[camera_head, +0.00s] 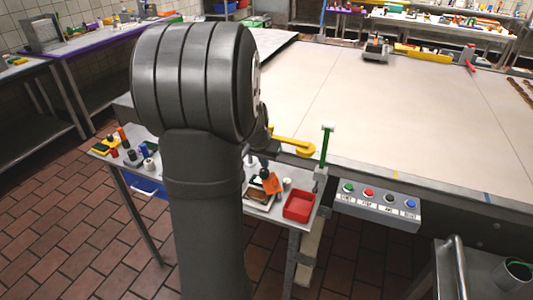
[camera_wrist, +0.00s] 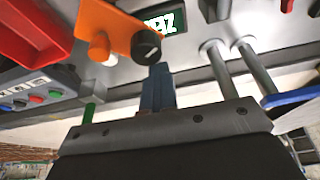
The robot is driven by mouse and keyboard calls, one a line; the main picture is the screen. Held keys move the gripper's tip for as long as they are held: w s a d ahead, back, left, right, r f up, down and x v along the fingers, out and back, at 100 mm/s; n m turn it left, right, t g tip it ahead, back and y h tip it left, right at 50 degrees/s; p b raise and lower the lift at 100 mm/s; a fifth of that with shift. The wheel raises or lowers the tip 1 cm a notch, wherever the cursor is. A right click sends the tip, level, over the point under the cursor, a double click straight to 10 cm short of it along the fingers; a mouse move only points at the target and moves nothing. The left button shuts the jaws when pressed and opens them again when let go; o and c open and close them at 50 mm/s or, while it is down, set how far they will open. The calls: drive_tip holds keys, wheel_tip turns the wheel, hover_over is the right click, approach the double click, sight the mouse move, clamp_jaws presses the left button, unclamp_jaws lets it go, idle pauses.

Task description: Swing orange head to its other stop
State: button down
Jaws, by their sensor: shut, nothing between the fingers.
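The orange head (camera_head: 271,182) is on the small metal side table, just right of my arm in the head view. In the wrist view the orange head (camera_wrist: 108,27) is at the top, with a dark round knob (camera_wrist: 147,45) at its right end. My gripper (camera_wrist: 158,72) is shut and empty, its bluish fingers pointing at the knob. The fingertips are very close to the knob; I cannot tell whether they touch. In the head view my arm hides much of the gripper.
A red tray (camera_head: 299,206) lies right of the orange head; a button box (camera_head: 378,205) is further right. Grey posts (camera_wrist: 228,70) rise right of the fingers. The large tabletop (camera_head: 370,110) is mostly clear.

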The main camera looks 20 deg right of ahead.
drive_tip(key=shift+s+a+f, duration=0.1)
drive_tip(key=shift+s+a, duration=0.35)
drive_tip(key=shift+s, duration=0.05)
drive_tip(key=shift+s+a+n, duration=0.1)
drive_tip(key=shift+a+n, duration=0.15)
drive_tip(key=shift+n, duration=0.15)
idle(0.6)
drive_tip(key=shift+s+a+n+y, duration=0.4)
drive_tip(key=shift+a+n, duration=0.2)
drive_tip(key=shift+n, duration=0.5)
drive_tip(key=shift+s+a, duration=0.8)
drive_tip(key=shift+a, duration=0.1)
drive_tip(key=shift+s, duration=0.1)
drive_tip(key=w, duration=0.3)
drive_tip(key=shift+w+d, duration=0.3)
drive_tip(key=shift+w, duration=0.1)
drive_tip(key=d+v, duration=0.1)
drive_tip(key=v, duration=0.8)
drive_tip(key=shift+s+r, duration=0.45)
drive_tip(key=shift+s, duration=0.05)
drive_tip(key=shift+f, duration=0.1)
